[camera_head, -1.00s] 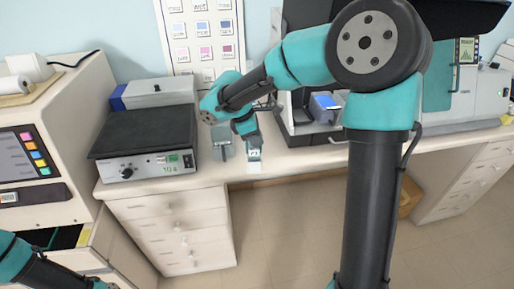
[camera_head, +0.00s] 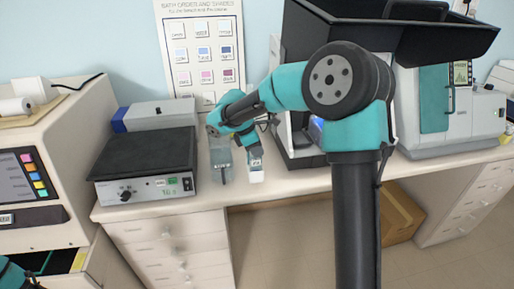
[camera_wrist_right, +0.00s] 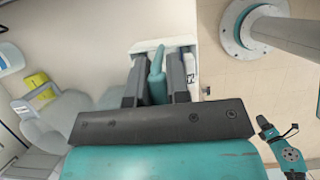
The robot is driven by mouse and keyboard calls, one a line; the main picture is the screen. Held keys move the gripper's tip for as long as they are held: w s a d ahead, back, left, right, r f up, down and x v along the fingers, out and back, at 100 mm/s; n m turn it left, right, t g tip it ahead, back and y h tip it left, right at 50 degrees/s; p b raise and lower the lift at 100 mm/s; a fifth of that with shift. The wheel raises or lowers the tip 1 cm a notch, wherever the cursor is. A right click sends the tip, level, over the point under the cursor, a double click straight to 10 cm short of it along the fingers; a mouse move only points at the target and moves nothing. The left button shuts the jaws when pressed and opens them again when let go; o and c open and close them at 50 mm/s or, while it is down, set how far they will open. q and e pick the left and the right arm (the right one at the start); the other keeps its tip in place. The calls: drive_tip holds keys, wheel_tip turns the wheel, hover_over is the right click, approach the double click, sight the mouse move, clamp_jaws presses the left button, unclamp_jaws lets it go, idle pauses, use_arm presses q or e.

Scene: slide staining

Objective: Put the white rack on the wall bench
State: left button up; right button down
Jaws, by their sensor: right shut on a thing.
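The white rack (camera_head: 256,173) is in my right gripper (camera_head: 254,152), over the front part of the wall bench (camera_head: 290,184), just right of a grey-clear container. In the right wrist view, the two dark fingers (camera_wrist_right: 158,80) are shut on the teal handle of the rack (camera_wrist_right: 145,47). The fingers and gripper body hide much of the rack there. I cannot tell whether its underside touches the bench. Only part of my left arm shows at the lower left of the head view, and its gripper is out of frame.
The grey-clear container (camera_head: 221,165) stands close left of the rack. A hot plate (camera_head: 145,165) is further left. A dark open-fronted machine (camera_head: 300,150) stands to the right. A cardboard box (camera_head: 402,218) is on the floor under the bench. Bare bench shows along the front edge.

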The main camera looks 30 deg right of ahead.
drive_tip(key=w+d, duration=0.3)
drive_tip(key=w, duration=0.3)
drive_tip(key=shift+d+f, duration=0.3)
drive_tip(key=shift+w+d+f, duration=0.15)
drive_tip(key=shift+w+f, duration=0.05)
drive_tip(key=shift+f, duration=0.7)
drive_tip(key=shift+w+d+f, duration=0.1)
drive_tip(key=shift+w+f, duration=0.05)
drive_tip(key=shift+f, duration=0.75)
drive_tip(key=shift+f, duration=0.1)
drive_tip(key=c, duration=1.1)
unclamp_jaws()
drive_tip(key=v, duration=1.2)
